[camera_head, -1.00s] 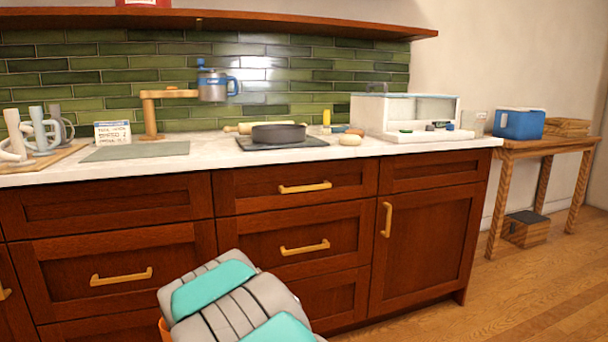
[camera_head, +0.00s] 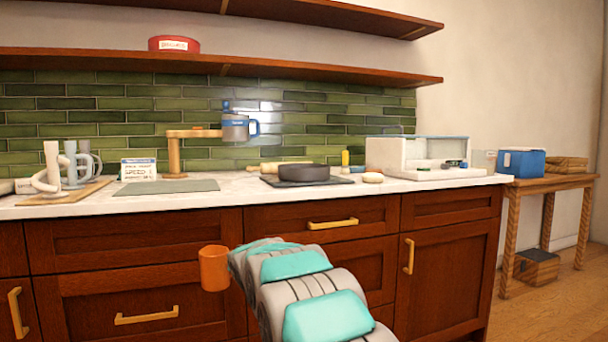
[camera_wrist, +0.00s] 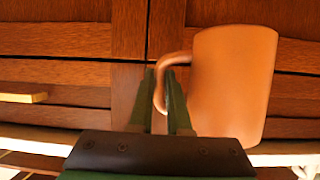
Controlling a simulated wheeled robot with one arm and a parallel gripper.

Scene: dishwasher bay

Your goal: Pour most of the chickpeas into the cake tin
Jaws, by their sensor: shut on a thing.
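An orange mug (camera_head: 214,268) is in front of the drawers, below the counter's height, and looks upright in the head view. In the wrist view the mug (camera_wrist: 232,88) is on the right, and my gripper (camera_wrist: 163,76) is shut on its handle. The mug's inside is hidden, so no chickpeas show. A dark round tin (camera_head: 304,172), which looks like the cake tin, stands on a dark flat mat on the counter, to the right of and farther back than the mug. Its inside cannot be seen from here.
A wooden stand (camera_head: 175,152) holds a blue-grey mug (camera_head: 236,128) above the counter (camera_head: 235,190). A white box with a clear front (camera_head: 395,155) stands right of the tin. Pale mugs stand on a board (camera_head: 62,195) at left. Drawer handles (camera_head: 332,223) stick out below.

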